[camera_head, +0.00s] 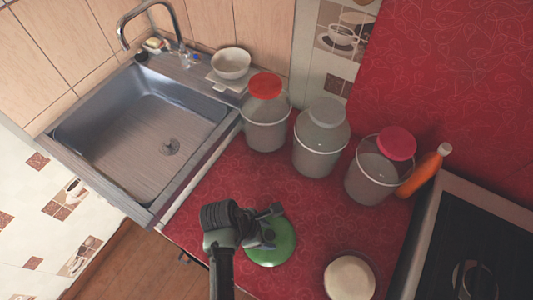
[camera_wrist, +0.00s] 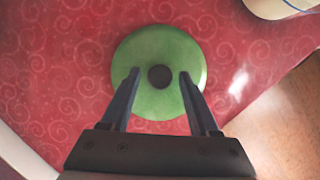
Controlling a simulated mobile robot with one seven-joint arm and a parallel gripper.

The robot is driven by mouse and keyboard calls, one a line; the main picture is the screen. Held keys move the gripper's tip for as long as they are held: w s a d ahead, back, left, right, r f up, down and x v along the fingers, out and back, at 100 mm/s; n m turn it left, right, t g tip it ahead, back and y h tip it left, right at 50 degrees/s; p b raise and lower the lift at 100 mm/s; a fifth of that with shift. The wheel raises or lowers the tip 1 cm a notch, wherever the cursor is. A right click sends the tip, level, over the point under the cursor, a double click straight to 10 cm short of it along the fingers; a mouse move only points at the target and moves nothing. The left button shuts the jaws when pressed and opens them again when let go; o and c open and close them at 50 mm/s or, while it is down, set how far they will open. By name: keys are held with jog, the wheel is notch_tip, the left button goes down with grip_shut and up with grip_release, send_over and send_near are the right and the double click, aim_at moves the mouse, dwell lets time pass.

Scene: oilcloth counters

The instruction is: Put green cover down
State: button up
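The green cover (camera_head: 272,245) is a round lid with a dark central knob. It lies flat on or just above the red counter, near its front edge; the exact contact is hard to tell. It also shows in the wrist view (camera_wrist: 160,50). My gripper (camera_head: 268,223) is over the cover. In the wrist view my gripper's two fingers (camera_wrist: 160,77) are spread apart, one on each side of the dark knob, with a visible gap between knob and fingers. Part of the cover is hidden by my gripper in the head view.
Clear containers with a red lid (camera_head: 265,86), a grey lid (camera_head: 322,112) and a pink lid (camera_head: 397,143) stand behind. An orange bottle (camera_head: 421,174) and a stove (camera_head: 470,250) are right. A white-topped container (camera_head: 349,278) is front right. A sink (camera_head: 140,130) is left.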

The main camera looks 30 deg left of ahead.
jog(key=shift+r, duration=0.1)
jog(key=v, duration=1.2)
jog(key=w+a+r+m+t+y, duration=0.3)
jog(key=w+r+m+t, duration=0.5)
jog(key=w+r, duration=0.9)
jog(key=w+d+r+m+t+y, duration=0.1)
jog(key=w+d+r+m+t, duration=0.15)
jog(key=r, duration=0.55)
jog(key=w+d+r+m+t+y, duration=0.1)
jog(key=w+d+r+m+t, duration=0.2)
jog(key=r, duration=0.5)
jog(key=s+d+r+m+t, duration=0.1)
jog(key=d+r+m+t, duration=0.15)
jog(key=r, duration=0.55)
jog(key=s+d+r+m+t, duration=0.2)
jog(key=d+r+m, duration=0.15)
jog(key=r, duration=0.45)
jog(key=s+d+r+m+t+h, duration=0.1)
jog(key=s+d+r+m+t, duration=0.2)
jog(key=s+r, duration=0.2)
jog(key=s+d+r+m+t, duration=0.3)
jog(key=s+r+m, duration=0.1)
jog(key=r, duration=0.7)
jog(key=shift+s+r+h+p, duration=0.2)
jog(key=shift+s+h+p, duration=0.25)
jog(key=shift+s, duration=0.3)
